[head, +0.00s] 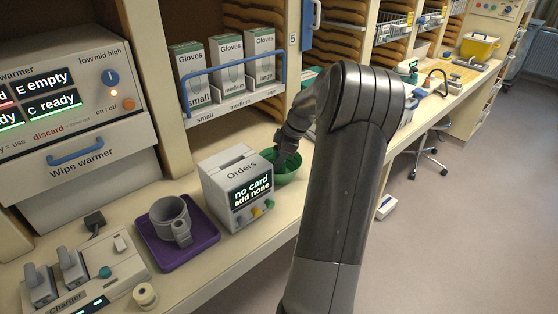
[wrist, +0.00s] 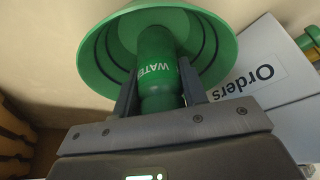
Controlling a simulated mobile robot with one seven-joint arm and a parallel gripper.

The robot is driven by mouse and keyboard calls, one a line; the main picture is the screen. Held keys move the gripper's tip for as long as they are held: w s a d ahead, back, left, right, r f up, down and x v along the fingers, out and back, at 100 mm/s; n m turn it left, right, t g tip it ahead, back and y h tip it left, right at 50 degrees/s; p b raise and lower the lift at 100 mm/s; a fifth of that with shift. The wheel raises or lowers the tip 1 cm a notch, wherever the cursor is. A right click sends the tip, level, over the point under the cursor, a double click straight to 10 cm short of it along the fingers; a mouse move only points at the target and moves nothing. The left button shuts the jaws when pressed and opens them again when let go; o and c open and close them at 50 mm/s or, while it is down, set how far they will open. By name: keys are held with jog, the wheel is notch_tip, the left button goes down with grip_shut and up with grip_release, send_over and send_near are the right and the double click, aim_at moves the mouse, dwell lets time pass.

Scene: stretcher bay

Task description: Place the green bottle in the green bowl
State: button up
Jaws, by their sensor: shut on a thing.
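The green bowl (head: 288,176) stands on the counter to the right of the Orders box, partly hidden by my gripper and arm in the head view. My gripper (head: 287,160) is at the bowl, pointing down. In the wrist view the green bottle (wrist: 157,62), with white WATER lettering, is between the fingers of my gripper (wrist: 160,92), which is shut on it. The bottle's far end lies within the outline of the green bowl (wrist: 95,62). I cannot tell whether it touches the bowl's bottom. The bottle is hidden in the head view.
The Orders box (head: 238,185) stands close to the left of the bowl. A purple tray (head: 195,252) with a grey mug (head: 171,222) and a charger (head: 85,280) are further left. Glove boxes (head: 228,62) stand on a shelf behind. My arm covers the counter's middle.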

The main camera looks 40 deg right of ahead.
jog(key=shift+f, duration=0.35)
jog(key=o, duration=1.1)
jog(key=shift+f, duration=0.15)
